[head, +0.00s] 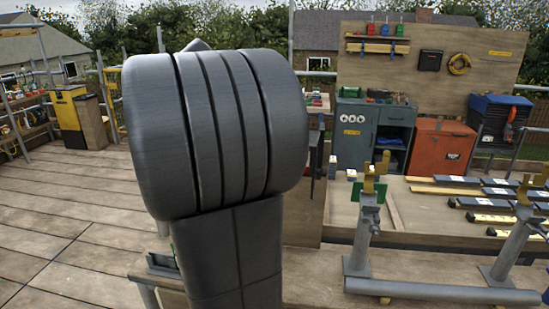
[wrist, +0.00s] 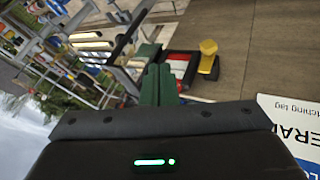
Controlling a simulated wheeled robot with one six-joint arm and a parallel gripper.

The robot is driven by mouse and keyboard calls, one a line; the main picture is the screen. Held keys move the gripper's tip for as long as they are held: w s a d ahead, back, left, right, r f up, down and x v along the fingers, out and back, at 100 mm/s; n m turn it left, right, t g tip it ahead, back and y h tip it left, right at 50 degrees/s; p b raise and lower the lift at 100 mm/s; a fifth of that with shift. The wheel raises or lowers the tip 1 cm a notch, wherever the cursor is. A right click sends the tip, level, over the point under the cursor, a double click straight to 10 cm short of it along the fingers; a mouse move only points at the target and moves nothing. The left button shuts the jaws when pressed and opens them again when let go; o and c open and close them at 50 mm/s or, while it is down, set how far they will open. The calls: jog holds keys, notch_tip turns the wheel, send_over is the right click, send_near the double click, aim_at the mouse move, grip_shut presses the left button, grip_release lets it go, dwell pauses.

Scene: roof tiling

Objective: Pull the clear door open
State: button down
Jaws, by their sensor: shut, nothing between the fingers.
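My gripper (wrist: 158,85) shows in the wrist view as two green fingers, closed together with nothing between them. In the head view my own grey arm fills the middle and hides what lies behind it; I cannot make out the gripper there. I cannot pick out a clear door for certain in either view.
A white and blue sign (wrist: 290,125) is close on the right in the wrist view. The head view shows a grey cabinet (head: 351,143), an orange cabinet (head: 440,145) and a grey rail stand (head: 440,290) at right. Open plank deck (head: 60,205) lies at left.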

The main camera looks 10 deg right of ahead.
jog(key=d+f+p, duration=0.1)
jog(key=d+f, duration=0.7)
jog(key=d, duration=0.1)
jog(key=shift+d, duration=0.3)
jog(key=shift+s, duration=0.1)
